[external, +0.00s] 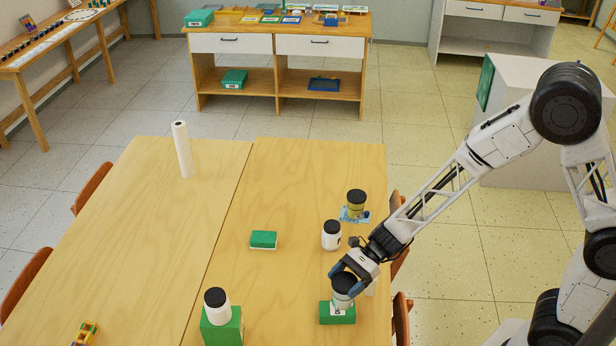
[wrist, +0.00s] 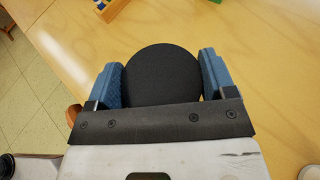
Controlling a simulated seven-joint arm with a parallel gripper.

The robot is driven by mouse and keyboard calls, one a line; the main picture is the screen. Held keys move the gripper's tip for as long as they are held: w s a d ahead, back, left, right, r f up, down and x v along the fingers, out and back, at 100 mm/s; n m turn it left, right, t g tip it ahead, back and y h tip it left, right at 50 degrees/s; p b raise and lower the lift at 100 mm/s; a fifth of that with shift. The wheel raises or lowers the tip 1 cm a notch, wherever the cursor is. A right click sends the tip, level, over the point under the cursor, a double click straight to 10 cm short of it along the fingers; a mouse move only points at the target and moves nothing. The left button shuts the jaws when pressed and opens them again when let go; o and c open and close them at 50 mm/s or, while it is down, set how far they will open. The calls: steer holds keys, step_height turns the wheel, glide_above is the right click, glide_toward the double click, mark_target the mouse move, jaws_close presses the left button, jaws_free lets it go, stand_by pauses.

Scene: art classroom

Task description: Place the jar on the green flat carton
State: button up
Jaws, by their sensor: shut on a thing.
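My gripper (external: 346,279) is shut around a jar (external: 343,300) with a black lid and a pale body. In the wrist view, the round black lid (wrist: 162,75) sits between the two blue fingers. The jar is upright over a green carton (external: 338,316) near the table's right edge; I cannot tell whether its base touches the top. Another low green carton (external: 263,239) with a white lower edge lies farther back on the table, with nothing on it.
A white jar (external: 331,238) stands just behind my gripper. A yellowish jar (external: 356,205) stands on a blue patterned piece. Another white jar (external: 217,309) sits on a green box (external: 222,332). A white roll (external: 183,150) stands far left. The table's middle is mostly clear.

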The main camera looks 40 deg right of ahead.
mark_target(334, 294)
steer(key=shift+w+a, duration=0.15)
steer(key=shift+w, duration=0.1)
steer(key=shift+w+a+f, duration=0.15)
steer(key=shift+w+a, duration=0.15)
steer(key=shift+w, duration=0.1)
steer(key=shift+f, duration=1.65)
steer(key=shift+f, duration=0.15)
steer(key=o, duration=1.3)
steer(key=shift+d, duration=0.1)
steer(key=shift+v, duration=6)
